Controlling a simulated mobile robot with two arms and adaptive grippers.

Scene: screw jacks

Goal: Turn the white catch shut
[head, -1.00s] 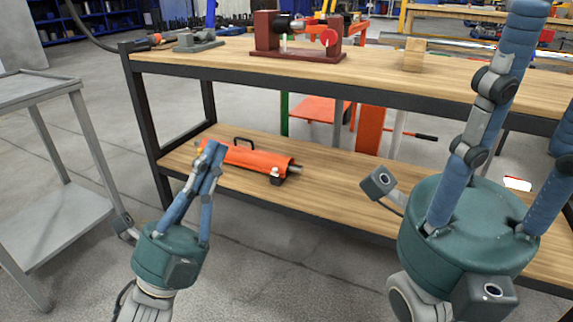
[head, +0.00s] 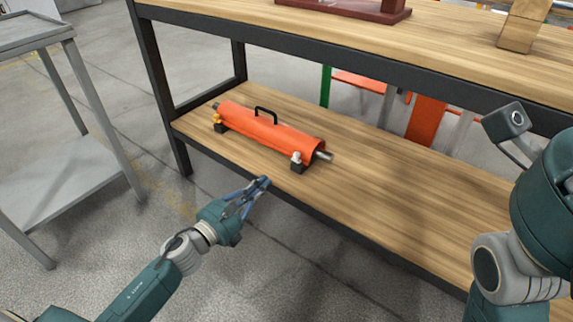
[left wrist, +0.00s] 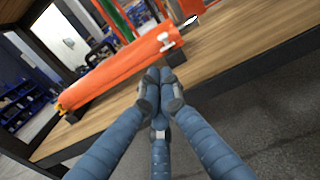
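An orange cylinder (head: 270,133) with a black handle lies on the lower wooden shelf. The white catch (head: 297,157) is on a black block near its right end; it also shows in the left wrist view (left wrist: 166,41). A yellow catch (head: 217,119) is near the left end. My left gripper (head: 264,183) is in front of the shelf's front edge, left of and below the white catch, and apart from it. In the left wrist view its blue fingertips (left wrist: 160,84) meet with nothing between them.
The upper bench top (head: 440,45) overhangs the shelf, with a dark red stand (head: 350,8) and a wooden block (head: 520,30) on it. A black post (head: 160,90) stands at the left, beside a grey cart (head: 75,175). The shelf (head: 400,205) is clear right of the cylinder.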

